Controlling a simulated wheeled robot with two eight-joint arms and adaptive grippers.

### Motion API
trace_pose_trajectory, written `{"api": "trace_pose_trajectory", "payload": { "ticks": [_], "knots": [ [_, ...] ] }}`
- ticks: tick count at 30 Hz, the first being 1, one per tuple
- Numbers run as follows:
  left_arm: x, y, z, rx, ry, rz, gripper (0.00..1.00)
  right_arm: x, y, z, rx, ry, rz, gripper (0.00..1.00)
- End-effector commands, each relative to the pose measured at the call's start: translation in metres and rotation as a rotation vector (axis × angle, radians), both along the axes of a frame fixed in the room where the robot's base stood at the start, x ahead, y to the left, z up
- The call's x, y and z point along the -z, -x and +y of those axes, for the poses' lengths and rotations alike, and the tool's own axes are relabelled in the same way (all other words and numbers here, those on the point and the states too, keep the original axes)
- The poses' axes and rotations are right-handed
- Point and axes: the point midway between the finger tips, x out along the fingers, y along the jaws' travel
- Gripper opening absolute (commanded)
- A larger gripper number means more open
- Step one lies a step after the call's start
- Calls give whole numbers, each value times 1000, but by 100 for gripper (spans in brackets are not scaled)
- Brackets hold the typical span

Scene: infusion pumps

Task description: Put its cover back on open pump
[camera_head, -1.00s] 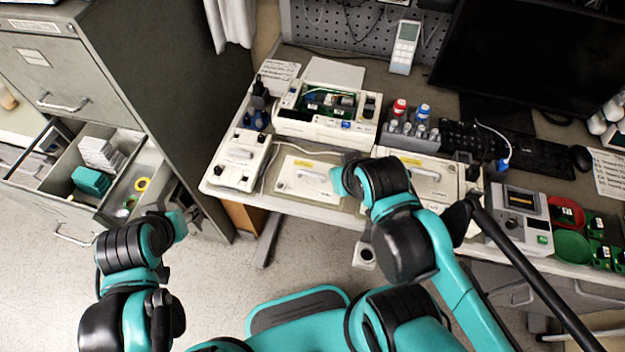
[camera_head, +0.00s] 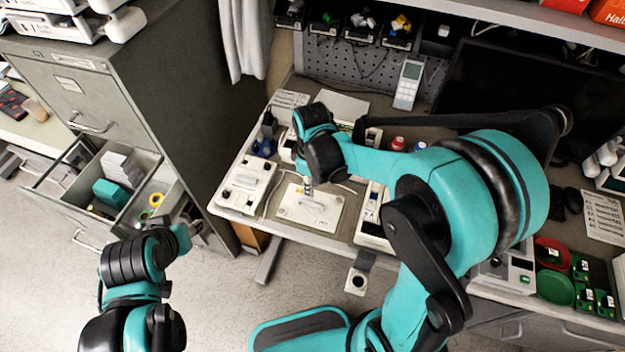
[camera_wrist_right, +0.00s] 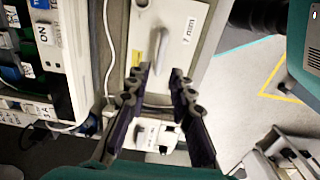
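The loose cover (camera_head: 296,212), a flat cream plate with a white handle, lies on the table front left of centre in the head view. The wrist view shows it (camera_wrist_right: 145,55) beyond the fingertips, with a yellow label and its handle. My right gripper (camera_head: 308,184) is over the cover's far part; the wrist view shows its fingers (camera_wrist_right: 159,76) apart and empty. The open pump, with green boards inside, is mostly hidden behind my right arm in the head view; its side shows in the wrist view (camera_wrist_right: 70,45). My left gripper (camera_head: 181,238) hangs beside the drawer, its fingers unclear.
A white device (camera_head: 246,184) stands left of the cover, with a cable between them. Another cream unit (camera_head: 372,236) is close on the right, partly behind my arm. An open drawer (camera_head: 125,200) juts out at left. Red and green trays (camera_head: 557,289) lie at right.

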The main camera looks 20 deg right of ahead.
Motion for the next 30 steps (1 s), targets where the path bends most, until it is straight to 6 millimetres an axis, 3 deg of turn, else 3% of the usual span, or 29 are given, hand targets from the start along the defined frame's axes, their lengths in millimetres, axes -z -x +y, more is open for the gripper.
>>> {"api": "trace_pose_trajectory", "payload": {
  "ticks": [8,21,30],
  "knots": [
    [7,0,0,0,0,0,40,15,-2,1,-25,2,16,22],
    [53,0,0,0,0,0,40,71,-2,1,-23,1,14,22],
    [60,0,0,0,0,0,40,79,-2,1,-23,2,13,22]
  ]
}}
